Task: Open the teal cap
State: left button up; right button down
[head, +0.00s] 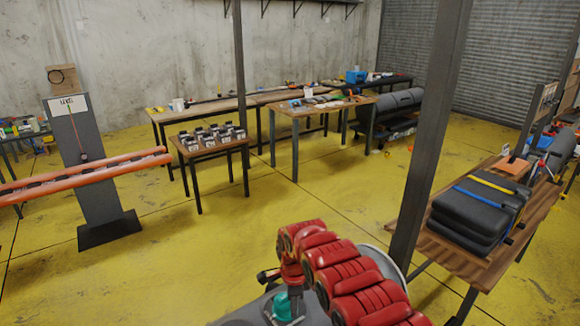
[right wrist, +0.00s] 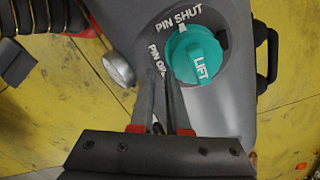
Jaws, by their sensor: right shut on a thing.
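The teal cap (right wrist: 197,58) is marked LIFT and sits in a dark round recess on a grey surface. White lettering beside it reads PIN SHUT above and a partly hidden PIN word at its left. In the head view the teal cap (head: 284,307) shows low, below my red right arm. My right gripper (right wrist: 161,75) has its narrow fingers close together, with the tips at the cap's left edge. It is shut on the cap, though the contact is hard to make out. My left gripper is not in view.
A dark post (head: 432,130) rises just behind my right arm. A wooden bench (head: 453,258) with folded dark mats stands at right. An orange tube (head: 85,175) stretches in from the left. Other tables stand farther back. Yellow floor (head: 200,250) is open at left centre.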

jog(key=s+d+r+p, duration=0.1)
jog(key=r+p, duration=0.1)
jog(key=s+d+r+p, duration=0.1)
jog(key=s+d+p, duration=0.1)
jog(key=shift+s+r, duration=0.15)
jog(key=shift+r, duration=0.25)
dwell(0.4)
